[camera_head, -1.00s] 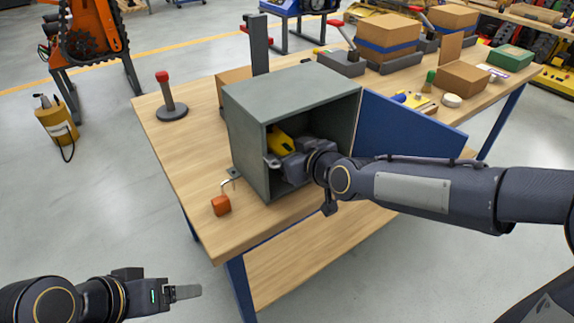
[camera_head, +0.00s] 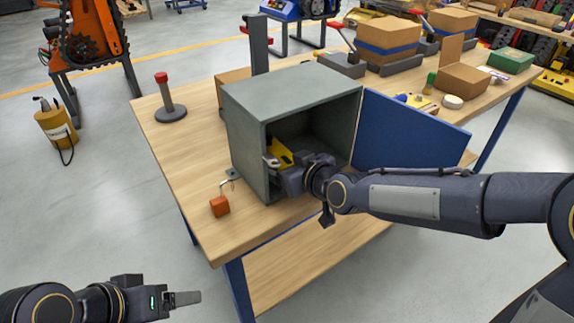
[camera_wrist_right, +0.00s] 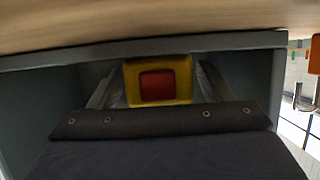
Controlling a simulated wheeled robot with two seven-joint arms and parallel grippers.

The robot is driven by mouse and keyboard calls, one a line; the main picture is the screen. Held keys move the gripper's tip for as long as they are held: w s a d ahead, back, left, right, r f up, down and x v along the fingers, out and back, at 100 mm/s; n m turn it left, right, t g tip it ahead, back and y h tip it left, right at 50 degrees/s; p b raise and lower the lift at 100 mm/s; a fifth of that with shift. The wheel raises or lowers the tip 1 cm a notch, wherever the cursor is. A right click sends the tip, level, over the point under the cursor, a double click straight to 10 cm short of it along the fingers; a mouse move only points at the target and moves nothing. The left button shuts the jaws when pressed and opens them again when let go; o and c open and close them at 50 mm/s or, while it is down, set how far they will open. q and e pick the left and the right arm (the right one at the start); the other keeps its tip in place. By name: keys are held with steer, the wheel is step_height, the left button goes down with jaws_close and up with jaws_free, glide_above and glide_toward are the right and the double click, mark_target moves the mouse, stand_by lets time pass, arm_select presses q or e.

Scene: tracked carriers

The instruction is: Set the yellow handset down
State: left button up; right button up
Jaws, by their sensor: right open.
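The yellow handset (camera_head: 281,153) is inside the open grey cabinet (camera_head: 249,140), low near its left wall. In the right wrist view the handset (camera_wrist_right: 185,82) shows a yellow end with a red panel. My right gripper (camera_head: 279,161) reaches in through the cabinet's front, its fingers on either side of the handset. The jaws are open; any light finger contact is too small to tell. The handset is close to the cabinet floor, but its underside is hidden in the head view. My left gripper (camera_head: 184,298) is seen side-on, away from the table at bottom left, with no object visible in it.
The cabinet's blue door (camera_head: 405,140) stands open to the right. A bent hook with an orange block (camera_head: 220,206) sits by the cabinet's left front corner. A red-topped post (camera_head: 168,100) stands behind left. Boxes (camera_head: 387,37) line the table's far side.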

steer(key=shift+r+p, duration=0.3)
steer(key=v, duration=0.8)
steer(key=shift+s+d, duration=0.15)
steer(key=shift+d, duration=0.1)
steer(key=s+d+f+m+g+h+p, duration=0.25)
steer(key=s+d+m+h, duration=0.25)
steer(key=s+d, duration=0.7)
steer(key=s+d+f+m+g, duration=0.2)
steer(key=s+d+m+g, duration=0.1)
steer(key=s, duration=0.8)
steer(key=shift+d+f+m+y, duration=0.3)
steer(key=shift+d+m+y, duration=0.15)
steer(key=shift+d, duration=0.5)
